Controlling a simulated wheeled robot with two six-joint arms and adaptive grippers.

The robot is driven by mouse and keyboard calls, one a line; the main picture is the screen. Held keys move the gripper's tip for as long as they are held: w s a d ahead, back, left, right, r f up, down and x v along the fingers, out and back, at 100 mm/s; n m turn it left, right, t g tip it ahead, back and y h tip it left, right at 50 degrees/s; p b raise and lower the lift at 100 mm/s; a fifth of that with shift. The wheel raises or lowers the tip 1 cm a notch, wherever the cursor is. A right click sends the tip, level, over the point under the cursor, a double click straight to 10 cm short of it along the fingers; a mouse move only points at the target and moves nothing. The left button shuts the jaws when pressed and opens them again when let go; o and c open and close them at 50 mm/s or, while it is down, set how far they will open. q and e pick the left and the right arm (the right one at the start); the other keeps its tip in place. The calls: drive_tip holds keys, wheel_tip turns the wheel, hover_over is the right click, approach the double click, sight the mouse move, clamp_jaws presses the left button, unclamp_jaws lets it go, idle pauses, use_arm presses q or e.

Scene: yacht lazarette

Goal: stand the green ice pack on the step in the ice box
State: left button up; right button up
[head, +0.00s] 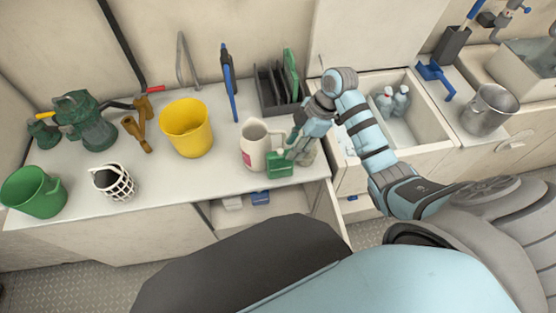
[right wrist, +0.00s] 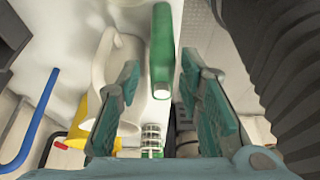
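The green ice pack (head: 280,164) is on the white counter at its front right, beside a cream jug. In the right wrist view the pack (right wrist: 162,45) is a green slab with a white end. My right gripper (head: 296,146) reaches down to it from the right. Its fingers (right wrist: 161,85) are open, one on each side of the slab, with a gap showing on both sides. The open ice box (head: 428,112) is the white basin right of the counter, with pale bottles (head: 401,98) inside. My right arm crosses it and hides part of its inside, so I cannot make out the step clearly. My left gripper is out of view.
The cream jug (head: 254,146) stands close left of the pack. A dark rack (head: 270,95) with a green board (head: 291,72) stands behind. A yellow bucket (head: 187,128), a white lattice holder (head: 113,183) and a green bucket (head: 34,193) are farther left. A steel pot (head: 488,110) stands right.

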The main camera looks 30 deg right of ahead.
sight(280, 165)
drive_tip(key=b+x, duration=0.2)
drive_tip(key=x, duration=0.8)
drive_tip(key=shift+s+a, duration=0.1)
drive_tip(key=shift+s, duration=0.05)
drive_tip(key=shift+r, duration=0.15)
clamp_jaws()
